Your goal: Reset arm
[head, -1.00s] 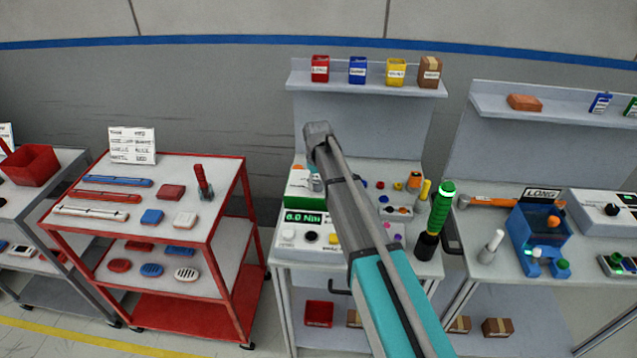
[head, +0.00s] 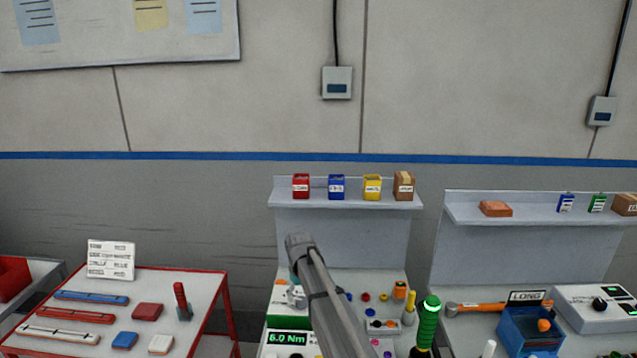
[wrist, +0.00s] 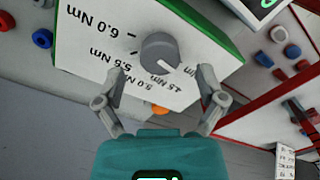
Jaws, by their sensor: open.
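My arm (head: 328,310) rises from the bottom edge of the head view over the middle bench, bending at a grey elbow below the shelf. My gripper (wrist: 161,82) shows in the wrist view with its two grey fingers spread and nothing between the tips. It is mostly hidden behind the arm in the head view. Beyond the fingers in the wrist view is a white and green box with a grey knob (wrist: 160,53) and a dial marked from 4.5 to 6.0 Nm. The fingers look apart from the knob. A display (head: 287,338) on the bench reads 6.0 Nm.
A red-framed cart (head: 200,300) with parts stands left. The shelf (head: 345,201) behind my arm holds a red, a blue and a yellow bin and a carton. A green-handled tool (head: 429,320) stands right of my arm. Another bench holds a blue fixture (head: 520,335).

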